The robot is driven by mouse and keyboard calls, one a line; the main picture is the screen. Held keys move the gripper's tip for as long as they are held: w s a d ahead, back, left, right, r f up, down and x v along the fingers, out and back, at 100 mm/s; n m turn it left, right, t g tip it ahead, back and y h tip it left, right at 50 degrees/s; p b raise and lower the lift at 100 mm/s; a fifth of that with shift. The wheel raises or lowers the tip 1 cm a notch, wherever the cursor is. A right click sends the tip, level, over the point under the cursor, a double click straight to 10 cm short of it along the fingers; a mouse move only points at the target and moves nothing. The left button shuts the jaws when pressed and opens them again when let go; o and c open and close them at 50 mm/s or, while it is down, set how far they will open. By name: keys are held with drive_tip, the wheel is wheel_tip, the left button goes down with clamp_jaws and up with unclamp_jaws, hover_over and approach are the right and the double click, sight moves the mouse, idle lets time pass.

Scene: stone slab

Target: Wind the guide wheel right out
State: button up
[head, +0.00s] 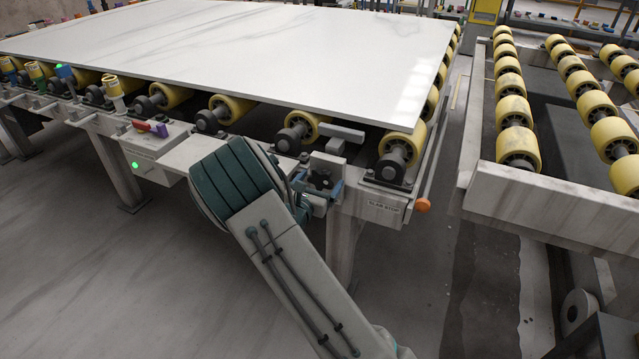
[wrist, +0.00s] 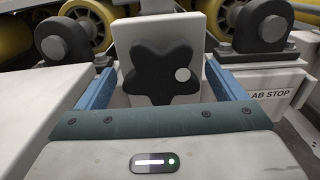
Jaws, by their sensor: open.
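The guide wheel is a black, star-shaped hand knob (wrist: 160,72) with a pale round spot on its right side. It sits on the front of an upright pale plate (wrist: 193,28) and also shows in the head view (head: 321,179). My gripper (wrist: 158,84) is open, with one blue finger at the left of the knob and one at the right. Gaps show between the fingers and the knob, so it is not gripped. In the head view my gripper (head: 317,188) is at the bench's front edge, partly hidden by my wrist. A grey guide block (head: 341,133) stands behind the plate beside the slab.
A large white slab (head: 250,50) lies on yellow rollers (head: 234,107) behind the knob. The "SLAB STOP" box (head: 382,208) and an orange knob (head: 423,205) are close on the right. Open floor lies in front.

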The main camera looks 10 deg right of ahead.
drive_tip(key=shift+w+d, duration=0.15)
drive_tip(key=c, duration=1)
drive_tip(key=shift+o, duration=0.2)
drive_tip(key=shift+r+n+p, duration=0.1)
drive_tip(key=shift+n+p, duration=0.2)
drive_tip(key=shift+p, duration=0.2)
